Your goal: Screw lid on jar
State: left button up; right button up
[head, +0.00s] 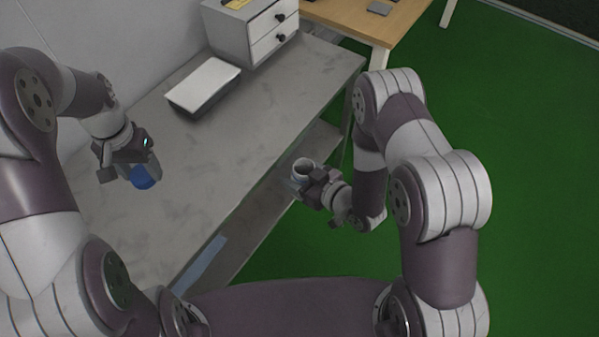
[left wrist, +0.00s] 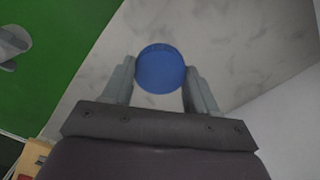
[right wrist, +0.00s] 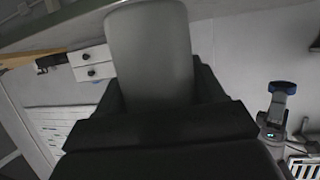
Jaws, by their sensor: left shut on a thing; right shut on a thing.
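The blue round lid (head: 143,177) is held by my left gripper (head: 140,172) above the left part of the grey table. In the left wrist view the lid (left wrist: 160,68) sits between the two fingertips of my left gripper (left wrist: 161,85). My right gripper (head: 302,183) is shut on the pale open-topped jar (head: 303,168) near the table's right edge. The jar (right wrist: 150,50) fills the upper middle of the right wrist view. The lid (right wrist: 281,87) also shows there at the right, apart from the jar. The jar's fingertip contact is partly hidden.
A white-topped flat box (head: 204,84) lies on the grey table (head: 255,130). A grey drawer cabinet (head: 252,30) stands at the back, and a wooden table (head: 375,22) is beyond it. The middle of the grey table is clear. Green floor (head: 530,150) lies at the right.

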pick_arm(q)
jog(key=w+d+m, duration=0.4)
jog(key=d, duration=1.3)
jog(key=n, duration=0.5)
send_near(304, 180)
jog(key=w, duration=0.2)
jog(key=n, duration=0.4)
jog(key=shift+w+d+r+n, duration=0.15)
jog(key=shift+w+r+n, duration=0.05)
jog(key=shift+r+n, duration=0.1)
jog(key=shift+f, duration=0.15)
jog(key=shift+f, duration=1.9)
